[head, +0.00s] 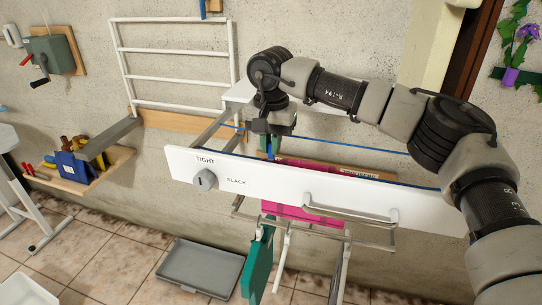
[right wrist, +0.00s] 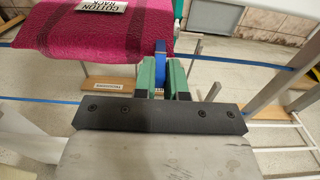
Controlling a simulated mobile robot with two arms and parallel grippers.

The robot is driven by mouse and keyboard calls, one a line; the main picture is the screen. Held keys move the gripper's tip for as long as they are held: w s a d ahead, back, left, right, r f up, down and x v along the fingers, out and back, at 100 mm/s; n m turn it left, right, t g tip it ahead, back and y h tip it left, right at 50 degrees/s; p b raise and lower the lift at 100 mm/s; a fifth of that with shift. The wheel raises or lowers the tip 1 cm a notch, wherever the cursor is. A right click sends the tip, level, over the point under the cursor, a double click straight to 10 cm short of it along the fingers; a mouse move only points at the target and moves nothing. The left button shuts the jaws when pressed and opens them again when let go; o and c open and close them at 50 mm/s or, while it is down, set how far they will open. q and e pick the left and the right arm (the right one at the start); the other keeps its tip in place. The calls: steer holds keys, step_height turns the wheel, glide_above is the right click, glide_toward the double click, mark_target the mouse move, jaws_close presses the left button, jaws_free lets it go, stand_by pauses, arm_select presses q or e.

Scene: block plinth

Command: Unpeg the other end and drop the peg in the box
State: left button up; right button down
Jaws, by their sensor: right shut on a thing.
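My right gripper (head: 270,133) is above the rack behind the white panel, pointing down. In the right wrist view its green-padded jaws (right wrist: 163,78) are shut on a blue peg (right wrist: 161,52), at the edge of a magenta cloth (right wrist: 95,28). The cloth also shows in the head view (head: 300,212), hanging below the panel. A thin blue line (head: 345,147) runs along the rack at the peg. Whether the peg still grips the cloth or line I cannot tell. A blue box (head: 73,166) stands on a wooden shelf at the left. My left gripper is out of view.
The white panel (head: 300,187) with a TIGHT/SLACK knob (head: 205,180) and a metal bar stands in front of the rack. A green piece (head: 257,265) hangs below. A white wall rack (head: 175,65) is behind. A grey tray (head: 200,268) lies on the floor.

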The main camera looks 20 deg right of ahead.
steer(key=shift+r+p, duration=1.35)
steer(key=shift+r, duration=0.6)
steer(key=shift+r+p, duration=1.5)
steer(key=shift+r, duration=0.5)
